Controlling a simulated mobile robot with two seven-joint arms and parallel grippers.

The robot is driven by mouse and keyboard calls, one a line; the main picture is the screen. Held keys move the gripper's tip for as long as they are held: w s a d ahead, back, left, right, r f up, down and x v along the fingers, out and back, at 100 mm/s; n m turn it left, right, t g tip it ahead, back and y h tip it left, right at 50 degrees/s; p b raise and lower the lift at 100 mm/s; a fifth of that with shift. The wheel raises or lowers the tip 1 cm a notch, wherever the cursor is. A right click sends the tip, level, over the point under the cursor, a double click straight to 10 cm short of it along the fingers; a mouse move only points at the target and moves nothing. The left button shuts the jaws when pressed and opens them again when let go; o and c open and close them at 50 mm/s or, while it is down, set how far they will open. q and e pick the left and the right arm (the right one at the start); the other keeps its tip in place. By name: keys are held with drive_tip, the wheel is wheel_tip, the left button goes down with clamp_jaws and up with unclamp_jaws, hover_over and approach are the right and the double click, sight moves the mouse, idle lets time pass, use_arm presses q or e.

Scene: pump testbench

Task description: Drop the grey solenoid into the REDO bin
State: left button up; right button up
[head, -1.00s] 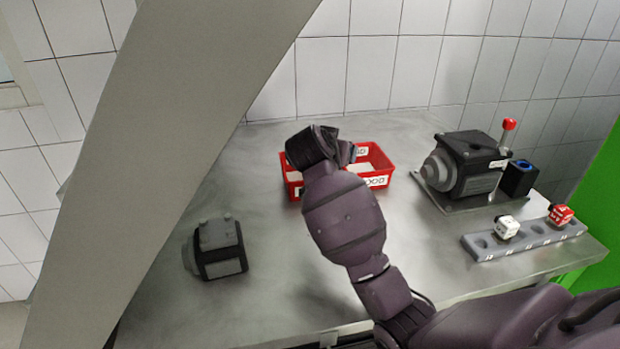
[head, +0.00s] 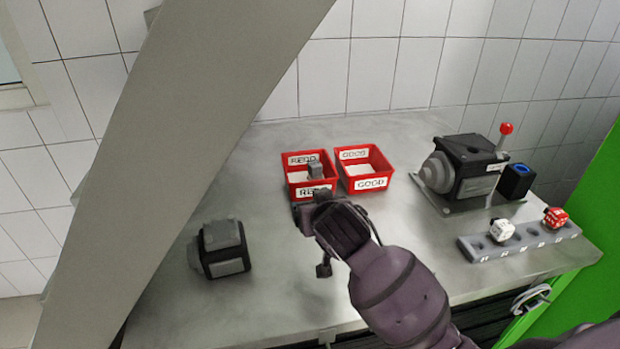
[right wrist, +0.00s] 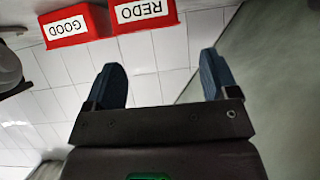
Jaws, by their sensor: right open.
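A small grey block, apparently the grey solenoid (head: 315,169), sits inside the red REDO bin (head: 291,188). The bin stands at the back middle of the bench, and its front wall shows upside down in the right wrist view (right wrist: 173,14). My right gripper (head: 309,240) is in front of the REDO bin, on the near side. In the right wrist view my right gripper (right wrist: 160,65) has its two blue fingers wide apart with nothing between them. The solenoid is out of the right wrist view. My left gripper is not in view.
A red GOOD bin (head: 386,182) stands right of the REDO bin. A dark pump (head: 465,168) with a red-knobbed lever is at the right. A grey rack (head: 480,250) holds a white and a red part. Another dark pump (head: 222,250) stands front left. The bench between is mostly clear.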

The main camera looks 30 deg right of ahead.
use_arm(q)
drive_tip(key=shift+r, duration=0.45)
use_arm(e)
drive_tip(key=s+a+f+n+y, duration=0.1)
drive_tip(key=s+a+n+y, duration=0.1)
drive_tip(key=s+a, duration=0.2)
drive_tip(key=shift+s, duration=0.5)
